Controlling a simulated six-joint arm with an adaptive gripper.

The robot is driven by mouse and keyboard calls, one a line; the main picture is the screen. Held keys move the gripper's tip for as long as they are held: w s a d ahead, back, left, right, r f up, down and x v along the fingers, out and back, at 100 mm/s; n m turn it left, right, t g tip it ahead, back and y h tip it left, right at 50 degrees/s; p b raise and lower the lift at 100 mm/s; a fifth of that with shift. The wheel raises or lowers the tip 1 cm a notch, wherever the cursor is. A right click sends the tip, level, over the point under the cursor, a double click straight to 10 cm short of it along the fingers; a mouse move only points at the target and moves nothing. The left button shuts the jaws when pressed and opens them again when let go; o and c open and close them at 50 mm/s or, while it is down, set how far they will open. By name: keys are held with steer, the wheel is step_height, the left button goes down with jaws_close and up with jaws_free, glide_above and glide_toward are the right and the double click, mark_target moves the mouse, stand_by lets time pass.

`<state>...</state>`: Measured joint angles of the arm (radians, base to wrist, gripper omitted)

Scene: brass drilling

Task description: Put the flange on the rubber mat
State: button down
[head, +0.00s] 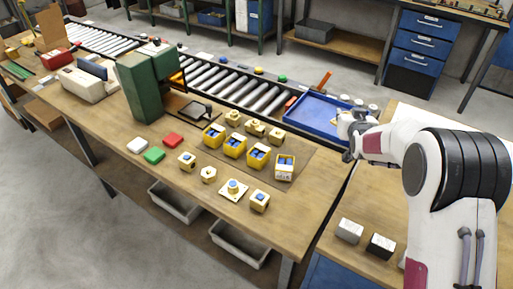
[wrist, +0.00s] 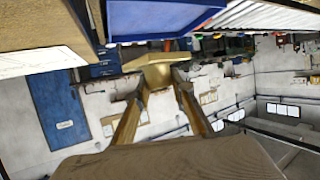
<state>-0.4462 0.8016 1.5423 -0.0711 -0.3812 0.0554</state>
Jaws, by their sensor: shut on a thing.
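My gripper (head: 347,140) is beside the right end of the blue tray in the head view, partly hidden by my own wrist. In the wrist view my gripper (wrist: 157,92) is shut on a brass-coloured piece (wrist: 158,68) with flat, angular faces. I cannot tell from its shape whether it is the flange. A square brass plate with a raised hub (head: 233,189) lies at the front of the bench and looks like a flange. A darker flat patch (head: 302,158) under the yellow bins may be the rubber mat; its material is unclear.
The blue tray (head: 305,119) also shows in the wrist view (wrist: 150,20). Several yellow bins (head: 259,156) and brass parts stand mid-bench. A green machine (head: 140,88) stands left of them. A roller conveyor (head: 232,85) runs behind.

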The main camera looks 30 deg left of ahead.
steer(key=s+a+f+n+g+y, duration=0.1)
steer(key=s+a+f, duration=0.1)
steer(key=a, duration=0.4)
steer(key=s+a+f+n+g+y, duration=0.1)
steer(key=s+a+f+n+y, duration=0.1)
steer(key=a, duration=0.3)
steer(key=shift+s+a+f+n+y, duration=0.25)
steer(key=shift+s+a+n+y, duration=0.05)
steer(key=shift+s+a, duration=0.15)
glide_above(301, 152)
steer(key=shift+a+f, duration=0.1)
steer(key=shift+f, duration=3.05)
steer(key=shift+f, duration=0.1)
steer(key=shift+f, duration=1.8)
steer(key=shift+f, duration=0.1)
steer(key=c, duration=1.7)
jaws_free()
steer(key=shift+f+g, duration=0.15)
steer(key=shift+g, duration=0.15)
steer(key=shift+r, duration=0.2)
